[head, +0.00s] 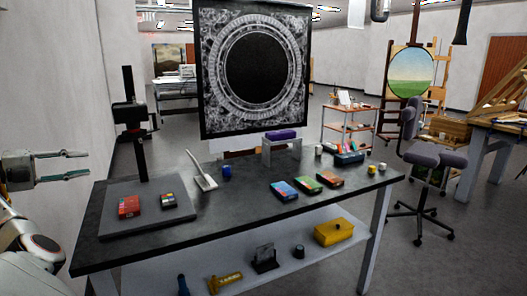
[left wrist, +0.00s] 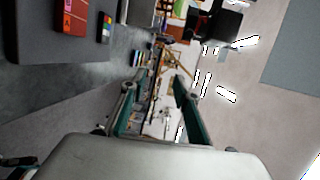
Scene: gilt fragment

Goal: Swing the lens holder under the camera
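A black copy stand rises at the left of the table in the head view, with a dark camera head (head: 129,114) on its column (head: 141,160). A small dark arm sticks out below the camera head; I cannot tell whether it is the lens holder. In the left wrist view a dark block (left wrist: 216,24), seemingly the camera head, shows at the top, turned on its side. My left gripper (head: 88,167) is left of the stand, apart from it, fingers spread and empty. Its fingers also show in the left wrist view (left wrist: 157,92). My right gripper is not in view.
The stand's grey baseboard (head: 107,222) carries a red box (head: 129,206) and a colour chart (head: 168,200). A white-handled brush or scoop (head: 204,177), blue jar (head: 227,171) and several coloured boxes lie further right.

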